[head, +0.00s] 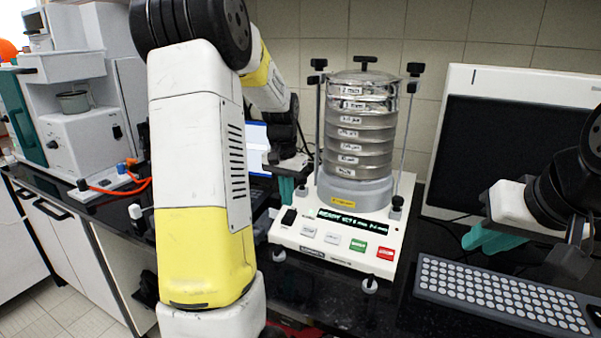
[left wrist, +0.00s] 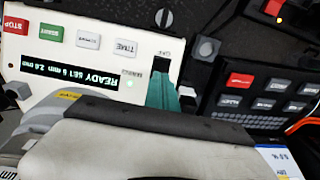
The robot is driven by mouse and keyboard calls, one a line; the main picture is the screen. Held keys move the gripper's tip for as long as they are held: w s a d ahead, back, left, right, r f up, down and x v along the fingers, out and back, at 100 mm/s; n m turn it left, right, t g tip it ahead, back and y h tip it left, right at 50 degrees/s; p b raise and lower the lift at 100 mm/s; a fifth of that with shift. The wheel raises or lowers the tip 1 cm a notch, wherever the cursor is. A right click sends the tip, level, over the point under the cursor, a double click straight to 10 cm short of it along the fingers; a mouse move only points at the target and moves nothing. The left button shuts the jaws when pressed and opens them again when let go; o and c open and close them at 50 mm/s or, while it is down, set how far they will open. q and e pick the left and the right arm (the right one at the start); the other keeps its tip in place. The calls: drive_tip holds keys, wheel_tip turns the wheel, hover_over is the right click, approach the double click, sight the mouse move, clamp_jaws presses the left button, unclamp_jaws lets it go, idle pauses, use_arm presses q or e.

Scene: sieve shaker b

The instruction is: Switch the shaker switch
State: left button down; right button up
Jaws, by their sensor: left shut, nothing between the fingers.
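The sieve shaker (head: 348,222) has a white base with a stack of metal sieves on top. Its black switch (head: 289,217) is at the left end of the front panel; it also shows in the left wrist view (left wrist: 161,64). My left gripper (head: 286,189) is shut and empty, just above and behind the switch. In the left wrist view its teal fingertips (left wrist: 162,93) lie close to the switch; I cannot tell whether they touch. The display (head: 352,221) is lit and reads READY SET. My right gripper (head: 489,238) is at the right, its finger gap unclear.
A keyboard (head: 505,291) and a dark monitor (head: 510,150) stand right of the shaker. Green (head: 358,245) and red (head: 385,253) buttons are on the panel. A dark keypad device (left wrist: 262,92) lies beside the shaker. Threaded rods rise around the sieves.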

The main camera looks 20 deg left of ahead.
sight(287, 219)
use_arm(q)
wheel_tip(287, 219, up, 10)
drive_tip(key=s, duration=0.1)
drive_tip(key=shift+s+a+f, duration=0.1)
drive_tip(key=shift+f, duration=0.05)
drive_tip(key=shift+s, duration=0.3)
idle(0.3)
drive_tip(key=shift+f, duration=0.1)
drive_tip(key=f, duration=0.4)
drive_tip(key=w+f, duration=0.1)
drive_tip(key=f, duration=0.9)
drive_tip(key=shift+w, duration=0.15)
